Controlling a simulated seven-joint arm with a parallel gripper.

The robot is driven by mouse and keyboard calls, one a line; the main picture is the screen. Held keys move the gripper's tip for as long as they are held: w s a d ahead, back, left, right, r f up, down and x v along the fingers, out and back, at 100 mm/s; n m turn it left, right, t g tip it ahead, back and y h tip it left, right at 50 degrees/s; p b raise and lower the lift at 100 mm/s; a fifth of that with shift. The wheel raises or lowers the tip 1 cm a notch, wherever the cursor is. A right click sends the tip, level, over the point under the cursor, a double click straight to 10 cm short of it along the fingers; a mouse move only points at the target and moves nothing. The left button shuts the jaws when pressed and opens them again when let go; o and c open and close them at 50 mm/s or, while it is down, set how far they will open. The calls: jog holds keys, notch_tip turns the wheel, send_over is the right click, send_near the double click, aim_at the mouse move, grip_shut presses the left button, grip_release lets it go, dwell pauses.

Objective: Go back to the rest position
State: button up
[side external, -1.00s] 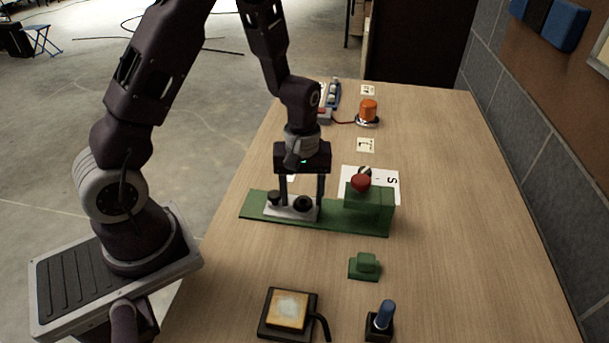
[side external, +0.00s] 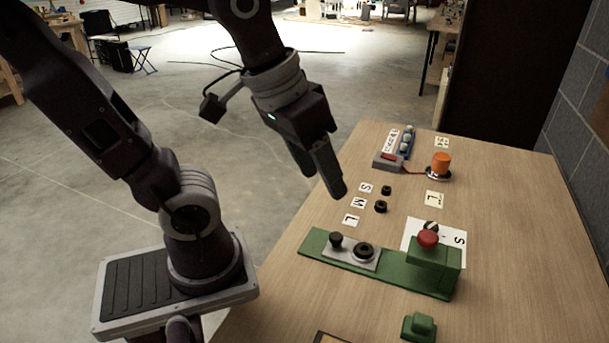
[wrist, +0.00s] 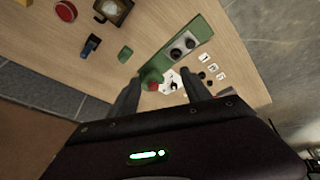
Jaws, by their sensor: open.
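My gripper (side external: 330,168) is raised in the air at the table's left edge, clear of everything on the table (side external: 500,240). In the wrist view its two fingers (wrist: 162,95) are spread apart with nothing between them in their grip. Below it stands a green fixture (side external: 400,272) with a grey plate (side external: 350,254) that carries a black knob (side external: 336,240) and a black ring-shaped piece (side external: 364,251). A red button (side external: 428,238) sits on the fixture's raised right block. The fixture also shows in the wrist view (wrist: 203,28).
Two small black pieces (side external: 383,198) lie beside cards marked S, M and L (side external: 358,203). An orange cylinder (side external: 441,162) and a grey box with a red switch (side external: 388,161) stand farther back. A green block (side external: 419,326) is near the front. The table's right side is clear.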

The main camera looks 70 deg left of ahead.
jog(key=s+m+t, duration=0.1)
jog(key=s+m, duration=0.1)
jog(key=s, duration=0.1)
jog(key=shift+s+d+r, duration=0.1)
jog(key=shift+s+d, duration=0.05)
jog(key=shift+s, duration=0.25)
dwell(0.7)
